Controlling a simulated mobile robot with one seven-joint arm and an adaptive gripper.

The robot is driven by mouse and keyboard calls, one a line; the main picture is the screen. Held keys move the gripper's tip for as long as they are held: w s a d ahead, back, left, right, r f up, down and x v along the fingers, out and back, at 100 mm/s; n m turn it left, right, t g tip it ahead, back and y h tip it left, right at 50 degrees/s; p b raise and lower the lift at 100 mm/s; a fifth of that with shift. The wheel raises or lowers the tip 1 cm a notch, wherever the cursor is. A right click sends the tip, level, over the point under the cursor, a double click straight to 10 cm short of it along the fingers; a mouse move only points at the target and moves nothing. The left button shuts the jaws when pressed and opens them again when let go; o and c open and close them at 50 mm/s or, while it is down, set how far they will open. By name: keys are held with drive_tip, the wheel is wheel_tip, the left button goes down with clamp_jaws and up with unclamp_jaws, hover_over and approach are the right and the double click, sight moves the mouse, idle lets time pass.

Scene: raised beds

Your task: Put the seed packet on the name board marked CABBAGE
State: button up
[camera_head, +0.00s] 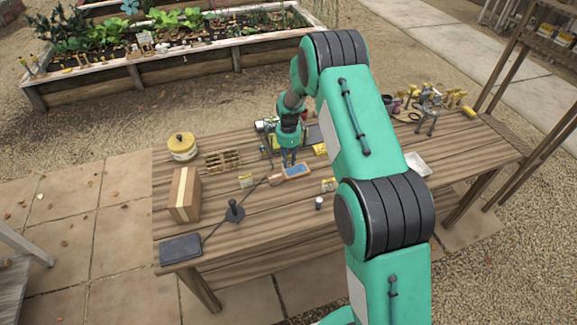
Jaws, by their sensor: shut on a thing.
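My gripper (289,159) points down over the middle of the wooden table, its fingers close together. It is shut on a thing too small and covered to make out. A flat blue-faced piece with an orange-brown edge (297,170) shows right at the fingertips; whether it is held or lies beneath them I cannot tell. Small yellow, card-like pieces lie left of the gripper (246,180), to its right (329,185) and just behind it (320,149). Their print is too small to read, so I cannot tell seed packet from name board or find the CABBAGE marking.
On the table (260,229) stand a yellow-lidded pot (181,146), a seedling tray (224,160), a cardboard box (185,194), a dark stand (235,211), a dark flat block (181,248) and a white tray (417,164). My arm hides the table's right-middle part. The front edge is mostly clear.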

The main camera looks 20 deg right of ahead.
sight(289, 165)
drive_tip(key=shift+f, duration=1.75)
drive_tip(key=shift+f, duration=0.15)
drive_tip(key=o, duration=0.9)
drive_tip(key=shift+o, duration=0.2)
wheel_tip(289, 165, up, 12)
drive_tip(key=shift+r, duration=0.15)
